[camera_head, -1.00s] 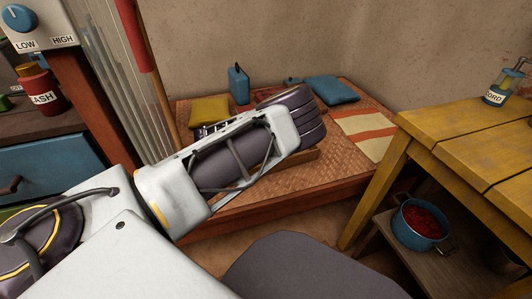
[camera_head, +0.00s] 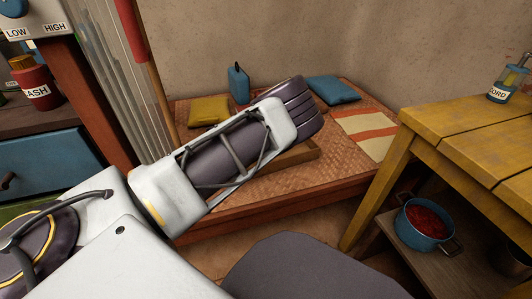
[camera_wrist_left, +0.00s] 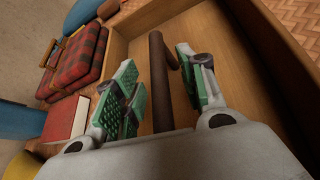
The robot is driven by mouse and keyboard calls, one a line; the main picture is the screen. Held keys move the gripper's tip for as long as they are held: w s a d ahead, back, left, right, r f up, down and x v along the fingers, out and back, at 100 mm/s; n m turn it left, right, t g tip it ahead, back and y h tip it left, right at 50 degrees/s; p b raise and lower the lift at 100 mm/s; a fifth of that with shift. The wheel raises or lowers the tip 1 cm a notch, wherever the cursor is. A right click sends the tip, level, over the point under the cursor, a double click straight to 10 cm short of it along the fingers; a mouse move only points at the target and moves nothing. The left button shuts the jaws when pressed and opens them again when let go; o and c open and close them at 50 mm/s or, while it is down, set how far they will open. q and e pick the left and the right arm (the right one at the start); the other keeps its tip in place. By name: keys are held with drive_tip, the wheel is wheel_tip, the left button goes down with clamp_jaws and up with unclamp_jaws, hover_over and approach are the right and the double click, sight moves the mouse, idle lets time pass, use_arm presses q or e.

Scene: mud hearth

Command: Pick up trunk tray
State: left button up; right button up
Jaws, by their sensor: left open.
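The trunk tray (camera_wrist_left: 238,62) is a shallow wooden box with low walls. It fills much of the left wrist view, and one edge of it (camera_head: 293,156) shows beside my arm in the head view. A dark brown bar (camera_wrist_left: 158,82), like a handle, runs along the tray. My left gripper (camera_wrist_left: 159,78) is open over the tray, its green-padded fingers on either side of the bar. I cannot tell whether the pads touch it. In the head view my left forearm and wrist hide the gripper and most of the tray. My right gripper is out of view.
The tray is on a woven platform (camera_head: 262,193). A red plaid item (camera_wrist_left: 83,55) and a red book (camera_wrist_left: 67,120) lie beside it. Yellow (camera_head: 209,109) and blue (camera_head: 333,89) cushions and a blue can (camera_head: 238,83) are near the wall. A yellow table (camera_head: 465,140) stands right.

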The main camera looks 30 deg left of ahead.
use_arm(q)
drive_tip(key=shift+w, duration=0.1)
idle(0.4)
clamp_jaws()
